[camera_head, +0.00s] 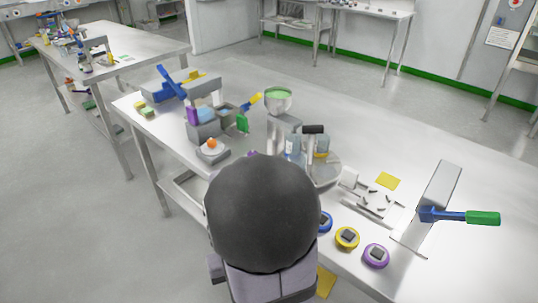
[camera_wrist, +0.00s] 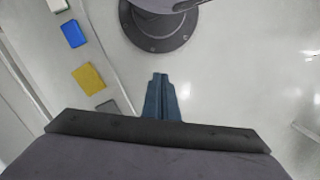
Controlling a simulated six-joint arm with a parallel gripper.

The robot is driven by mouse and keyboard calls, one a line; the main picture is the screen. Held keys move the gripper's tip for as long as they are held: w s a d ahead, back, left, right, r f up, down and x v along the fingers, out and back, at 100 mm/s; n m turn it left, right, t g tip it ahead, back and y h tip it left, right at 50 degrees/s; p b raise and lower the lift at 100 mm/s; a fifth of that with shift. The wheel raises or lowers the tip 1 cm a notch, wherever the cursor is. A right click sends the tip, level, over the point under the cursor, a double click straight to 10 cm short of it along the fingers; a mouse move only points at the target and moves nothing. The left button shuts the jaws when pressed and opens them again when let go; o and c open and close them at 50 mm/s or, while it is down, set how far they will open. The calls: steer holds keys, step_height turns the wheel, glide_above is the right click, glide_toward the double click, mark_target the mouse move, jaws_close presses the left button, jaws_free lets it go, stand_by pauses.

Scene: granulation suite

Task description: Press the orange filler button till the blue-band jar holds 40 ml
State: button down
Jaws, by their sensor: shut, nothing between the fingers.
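A pale blue vessel (camera_head: 206,114) sits in that machine. At this size I cannot make out a blue band or a fill level on it. My gripper (camera_wrist: 160,78) shows in the wrist view, its two blue fingers together with nothing between them. It points at bare pale surface, apart from any object. In the head view it is hidden behind my dark arm.
A funnel with green content (camera_head: 278,95) stands right of the filler. A turntable with bottles (camera_head: 325,172) is beside it. Yellow (camera_head: 347,238) and purple (camera_head: 376,256) ringed buttons line the front edge.

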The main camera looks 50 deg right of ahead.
steer(key=s+d+r+m+t+y+p, duration=0.1)
steer(key=d+r+m+t+y+p, duration=0.1)
steer(key=d+r+m+p, duration=0.65)
steer(key=s+d+r+m+t+y+p, duration=0.1)
steer(key=d+r+m+t+p, duration=0.2)
steer(key=r+p, duration=1.05)
steer(key=w+d+r+n+t+h+p, duration=0.1)
steer(key=w+d+r+n+t+h, duration=0.1)
steer(key=w+d+r+n+t, duration=0.3)
steer(key=shift+w+d+r+n+t+h, duration=0.35)
steer(key=shift+w+d+n, duration=1.9)
steer(key=shift+w+d, duration=1.85)
steer(key=shift+w+a+f, duration=0.1)
steer(key=shift+w+a, duration=0.25)
step_height(320, 180, down, 8)
steer(key=b, duration=0.3)
steer(key=shift+r, duration=0.25)
steer(key=shift+f+b, duration=0.65)
steer(key=shift+b, duration=0.5)
